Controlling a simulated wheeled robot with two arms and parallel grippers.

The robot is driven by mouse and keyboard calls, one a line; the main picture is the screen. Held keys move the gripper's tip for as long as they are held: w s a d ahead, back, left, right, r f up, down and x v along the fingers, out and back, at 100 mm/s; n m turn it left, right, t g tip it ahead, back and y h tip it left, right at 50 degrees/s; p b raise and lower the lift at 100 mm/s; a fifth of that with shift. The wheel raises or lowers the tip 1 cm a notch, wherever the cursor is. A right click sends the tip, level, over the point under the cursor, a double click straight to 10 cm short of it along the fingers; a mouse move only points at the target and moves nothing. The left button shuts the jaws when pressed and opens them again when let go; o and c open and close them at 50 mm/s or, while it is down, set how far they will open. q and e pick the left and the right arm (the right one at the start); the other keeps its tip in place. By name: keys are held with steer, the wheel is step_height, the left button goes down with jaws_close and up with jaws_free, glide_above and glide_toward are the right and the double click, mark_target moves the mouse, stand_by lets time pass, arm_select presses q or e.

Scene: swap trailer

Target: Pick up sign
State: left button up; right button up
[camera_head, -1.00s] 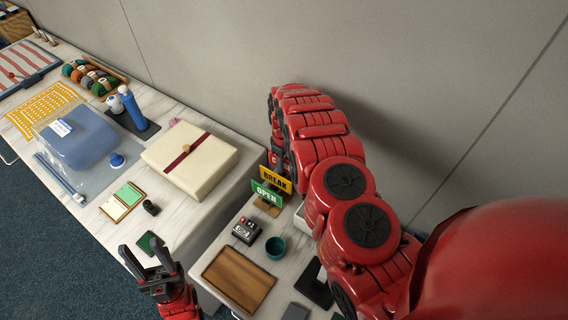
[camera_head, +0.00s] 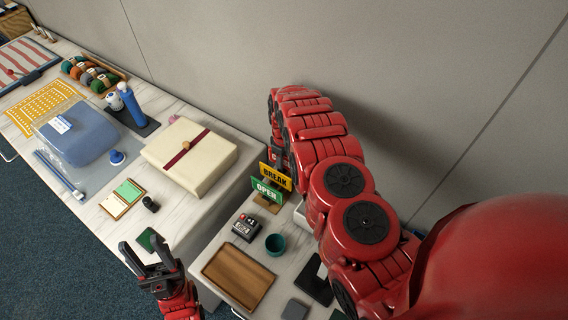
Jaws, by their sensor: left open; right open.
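Two small sign boards stand one behind the other on a wooden base on the nearer table. The yellow BREAK sign (camera_head: 275,176) is behind, and the green OPEN sign (camera_head: 266,190) is in front and lower. My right gripper (camera_head: 277,160) points down just behind the top of the yellow sign. Its fingertips are largely hidden by the sign, so contact cannot be told. My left gripper (camera_head: 146,257) is open and empty, near the front edge of the long table, well left of the signs.
The nearer table holds a wooden tray (camera_head: 238,277), a teal cup (camera_head: 275,245) and a small black device (camera_head: 246,227). A cream box (camera_head: 189,157) with a dark red ribbon stands left of the signs. A wall rises close behind my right arm.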

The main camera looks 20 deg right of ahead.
jaws_close()
steer(key=shift+r, duration=0.15)
